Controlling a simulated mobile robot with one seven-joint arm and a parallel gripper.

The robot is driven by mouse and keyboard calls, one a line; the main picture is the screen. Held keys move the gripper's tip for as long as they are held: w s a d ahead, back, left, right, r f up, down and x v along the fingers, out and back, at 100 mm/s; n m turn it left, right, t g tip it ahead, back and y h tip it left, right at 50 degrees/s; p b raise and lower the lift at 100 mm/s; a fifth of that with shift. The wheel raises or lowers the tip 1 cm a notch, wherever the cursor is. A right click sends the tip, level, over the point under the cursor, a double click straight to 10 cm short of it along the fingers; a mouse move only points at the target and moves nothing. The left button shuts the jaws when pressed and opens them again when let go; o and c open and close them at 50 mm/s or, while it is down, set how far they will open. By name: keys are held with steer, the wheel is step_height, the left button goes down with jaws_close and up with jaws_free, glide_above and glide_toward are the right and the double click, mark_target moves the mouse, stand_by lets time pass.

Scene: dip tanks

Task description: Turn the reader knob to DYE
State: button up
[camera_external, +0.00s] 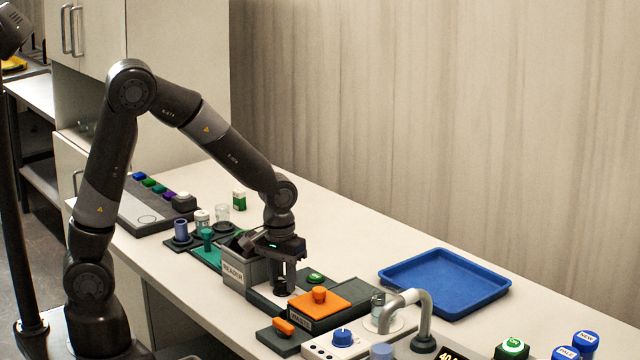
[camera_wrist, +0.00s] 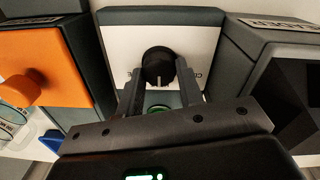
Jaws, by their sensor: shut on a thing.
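The black reader knob (camera_wrist: 158,66) sits on a white panel face (camera_wrist: 203,45) in the wrist view. A white pointer line on it points toward the bottom of the picture. My gripper (camera_wrist: 160,78) is shut on the knob, one finger on each side. Lettering on the panel beside the knob is partly covered by the fingers, so I cannot read DYE. In the external view my gripper (camera_external: 281,286) reaches down between a grey box labelled READER (camera_external: 240,273) and an orange-topped box (camera_external: 322,302). The knob is mostly hidden there.
The orange-topped box (camera_wrist: 45,65) and a grey box (camera_wrist: 290,75) flank the panel closely. A green button (camera_wrist: 158,108) lies below the knob. A blue tray (camera_external: 445,283) stands to the right, with a curved tap (camera_external: 410,300) in front. Bare counter lies behind.

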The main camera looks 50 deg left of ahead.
mark_target(283, 282)
steer(key=shift+m, duration=0.4)
steer(key=m, duration=0.5)
steer(key=shift+m, duration=2.9)
steer(key=shift+d, duration=0.1)
steer(key=o, duration=1)
steer(key=shift+c, duration=0.2)
step_height(283, 282, up, 11)
